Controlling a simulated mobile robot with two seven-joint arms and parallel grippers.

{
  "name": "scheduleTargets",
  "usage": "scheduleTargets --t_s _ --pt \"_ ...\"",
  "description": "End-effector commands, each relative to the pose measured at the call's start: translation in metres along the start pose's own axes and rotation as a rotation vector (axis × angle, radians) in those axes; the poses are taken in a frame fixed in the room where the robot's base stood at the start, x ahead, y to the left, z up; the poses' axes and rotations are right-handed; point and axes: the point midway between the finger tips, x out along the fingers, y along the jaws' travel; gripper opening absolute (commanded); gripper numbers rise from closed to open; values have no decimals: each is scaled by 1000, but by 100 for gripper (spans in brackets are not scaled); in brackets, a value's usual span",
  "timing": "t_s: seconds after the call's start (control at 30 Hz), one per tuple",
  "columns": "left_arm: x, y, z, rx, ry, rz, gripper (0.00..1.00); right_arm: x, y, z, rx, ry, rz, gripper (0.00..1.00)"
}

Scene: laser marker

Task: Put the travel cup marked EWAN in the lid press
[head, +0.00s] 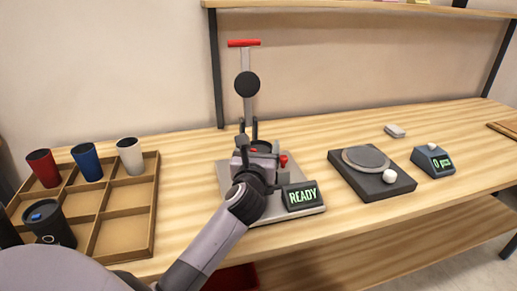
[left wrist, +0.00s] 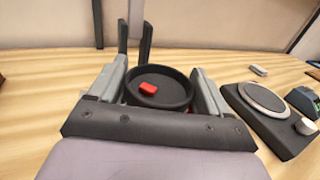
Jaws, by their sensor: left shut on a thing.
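My left gripper (head: 259,160) is at the lid press (head: 306,211), its arm reaching in from below. In the left wrist view the gripper (left wrist: 160,95) has its grey fingers on both sides of a dark travel cup (left wrist: 174,88) with a black lid and a red tab. The cup's side is hidden, so I cannot read a name on it. The press has a grey base, a tall lever with a red bar (head: 244,43) and a black round pad (head: 247,84) above the gripper. I cannot tell whether the cup touches the press base. My right gripper is not in view.
A wooden compartment tray (head: 131,221) at left holds red (head: 43,168), blue (head: 87,162) and white (head: 130,156) cups and a black lidded cup (head: 50,224).

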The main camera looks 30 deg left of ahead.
Motion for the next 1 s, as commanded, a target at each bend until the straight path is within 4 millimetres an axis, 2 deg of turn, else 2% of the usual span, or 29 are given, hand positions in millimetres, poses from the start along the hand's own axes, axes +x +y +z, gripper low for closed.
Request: scheduleTargets --t_s 0.13,0.2,0.23,0.57,0.77,1.0 --pt "0 0 -2 -1 -1 1 66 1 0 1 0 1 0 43" --pt "0 0 -2 -1 0 1 94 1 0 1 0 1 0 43" --pt "0 0 -2 -1 0 1 100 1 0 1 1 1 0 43" --pt "-2 0 1 0 0 0 100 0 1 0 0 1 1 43" --pt "-29 0 0 -3 2 -1 100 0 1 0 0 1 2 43" --pt "-78 0 -1 -2 3 -1 100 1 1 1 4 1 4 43"
